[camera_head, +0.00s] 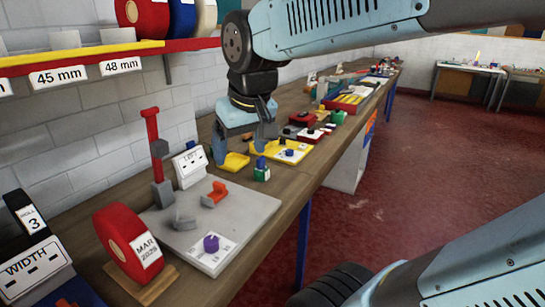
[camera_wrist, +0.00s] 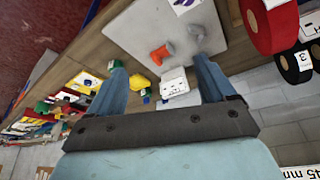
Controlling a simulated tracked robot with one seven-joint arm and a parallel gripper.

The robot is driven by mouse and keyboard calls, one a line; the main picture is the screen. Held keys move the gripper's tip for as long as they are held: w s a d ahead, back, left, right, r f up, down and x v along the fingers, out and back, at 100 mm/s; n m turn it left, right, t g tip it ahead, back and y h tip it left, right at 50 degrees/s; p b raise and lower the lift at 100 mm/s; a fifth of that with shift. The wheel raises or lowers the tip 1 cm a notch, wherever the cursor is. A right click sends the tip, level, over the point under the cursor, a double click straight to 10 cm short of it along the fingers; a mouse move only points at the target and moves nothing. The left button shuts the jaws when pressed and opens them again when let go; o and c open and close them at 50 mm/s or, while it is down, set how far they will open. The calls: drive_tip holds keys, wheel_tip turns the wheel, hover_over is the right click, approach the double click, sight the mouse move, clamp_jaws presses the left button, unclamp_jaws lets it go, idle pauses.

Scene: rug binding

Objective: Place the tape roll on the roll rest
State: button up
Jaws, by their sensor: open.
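A large red tape roll (camera_head: 117,242) with a white "MAR 2025" label stands upright on a small wooden base (camera_head: 143,284) at the front left of the bench. That base may be the roll rest; I cannot tell for sure. The red roll also shows in the wrist view (camera_wrist: 268,26) at the top right. A smaller black roll (camera_head: 24,211) marked "ROLL 3" is at the far left, and shows in the wrist view (camera_wrist: 294,67). My gripper (camera_head: 243,147) is open and empty above the bench, well beyond the red roll, its fingers apart in the wrist view (camera_wrist: 157,72).
Yellow trays and small parts lie near my gripper. A shelf (camera_head: 75,58) with more rolls overhangs the left wall.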

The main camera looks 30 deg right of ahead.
drive_tip(key=s+d+f+m+t, duration=0.1)
drive_tip(key=s+d, duration=0.3)
drive_tip(key=shift+s+d+f, duration=0.15)
drive_tip(key=shift+d+f, duration=0.15)
